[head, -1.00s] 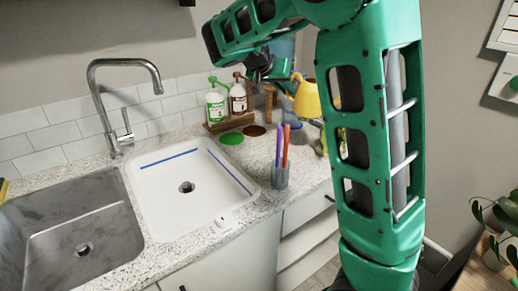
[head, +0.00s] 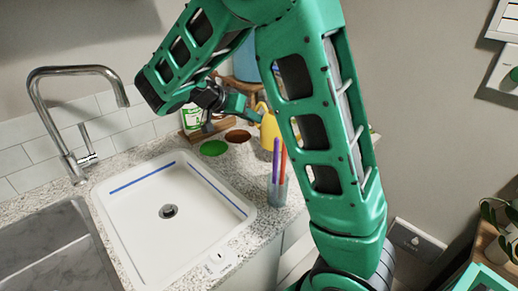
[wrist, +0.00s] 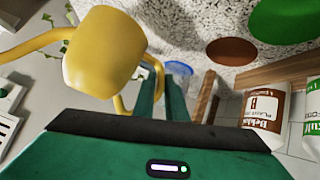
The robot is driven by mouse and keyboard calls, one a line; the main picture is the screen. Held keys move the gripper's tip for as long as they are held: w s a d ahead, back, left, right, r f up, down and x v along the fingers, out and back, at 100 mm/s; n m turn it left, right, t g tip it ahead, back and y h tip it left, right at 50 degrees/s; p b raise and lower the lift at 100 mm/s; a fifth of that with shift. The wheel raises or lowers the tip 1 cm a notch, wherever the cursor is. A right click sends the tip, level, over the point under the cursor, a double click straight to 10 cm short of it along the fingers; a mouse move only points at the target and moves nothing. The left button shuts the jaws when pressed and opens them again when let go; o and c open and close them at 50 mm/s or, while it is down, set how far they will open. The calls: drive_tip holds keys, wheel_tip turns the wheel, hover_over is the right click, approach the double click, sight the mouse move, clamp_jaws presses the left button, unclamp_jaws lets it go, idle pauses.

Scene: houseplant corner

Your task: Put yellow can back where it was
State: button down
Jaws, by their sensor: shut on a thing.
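The yellow can (head: 270,128), a watering can, is behind my arm above the far end of the counter in the head view. My arm partly hides it. In the wrist view its yellow body (wrist: 103,48) fills the upper left, with its spout running to the left edge and its handle curving down to my fingers. My gripper (head: 242,106) is shut on the can's handle; the exact contact is partly hidden. The green fingers also show in the wrist view (wrist: 160,98). I cannot tell whether the can touches the counter.
A green disc (head: 213,148) and a brown disc (head: 238,136) lie on the counter. A wooden rack with a green-labelled bottle (head: 192,118) and a brown-labelled bottle (wrist: 263,110) stands behind. A cup of pens (head: 278,190) stands at the counter edge, beside the white basin (head: 130,225).

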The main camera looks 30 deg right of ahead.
drive_tip(key=shift+a+f, duration=0.15)
drive_tip(key=shift+f, duration=3.6)
drive_tip(key=shift+f, duration=0.1)
drive_tip(key=c, duration=1.8)
unclamp_jaws()
drive_tip(key=v, duration=1.2)
